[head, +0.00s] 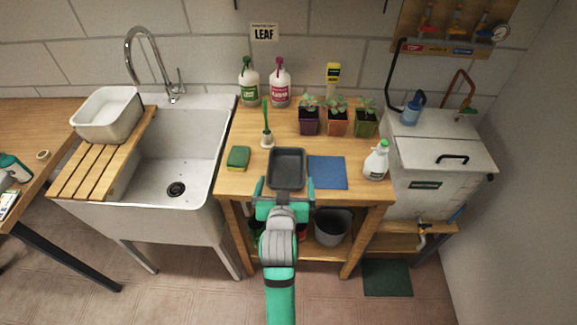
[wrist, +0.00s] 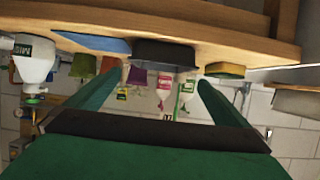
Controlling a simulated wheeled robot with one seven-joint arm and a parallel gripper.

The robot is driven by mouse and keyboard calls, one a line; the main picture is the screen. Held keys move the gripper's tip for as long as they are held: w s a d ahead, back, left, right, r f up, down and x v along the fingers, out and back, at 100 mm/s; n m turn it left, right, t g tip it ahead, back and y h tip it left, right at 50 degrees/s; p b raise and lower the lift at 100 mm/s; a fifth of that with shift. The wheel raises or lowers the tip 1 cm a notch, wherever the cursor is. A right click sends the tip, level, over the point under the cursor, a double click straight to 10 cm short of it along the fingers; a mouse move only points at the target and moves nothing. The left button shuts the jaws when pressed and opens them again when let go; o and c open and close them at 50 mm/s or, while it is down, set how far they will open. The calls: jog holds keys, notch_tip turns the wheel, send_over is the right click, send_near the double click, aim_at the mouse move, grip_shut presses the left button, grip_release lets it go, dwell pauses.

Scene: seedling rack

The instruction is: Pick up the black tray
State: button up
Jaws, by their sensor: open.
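The black tray (head: 288,165) is a small dark rectangular tray lying on the wooden bench, near its front edge. In the wrist view, which is upside down, the black tray (wrist: 165,53) shows at the bench edge ahead of the fingers. My gripper (head: 284,187) is at the front edge of the bench, at the near end of the tray. In the wrist view my gripper (wrist: 158,80) has its two green fingers wide apart with nothing between them. The head view does not clearly show whether the fingers touch the tray.
A green-yellow sponge (head: 238,158) and a brush (head: 267,128) are left. Potted seedlings (head: 337,122) stand behind. A sink (head: 178,150) adjoins the bench.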

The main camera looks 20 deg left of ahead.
aim_at(286, 172)
jog(key=x, duration=0.4)
jog(key=shift+r, duration=0.1)
jog(key=shift+w+a+f, duration=0.25)
jog(key=shift+w+f, duration=0.1)
jog(key=shift+r+x, duration=0.15)
jog(key=shift+x, duration=1.25)
jog(key=shift+r+x, duration=0.1)
jog(key=shift+x, duration=1.3)
jog(key=shift+w, duration=0.1)
jog(key=c, duration=0.8)
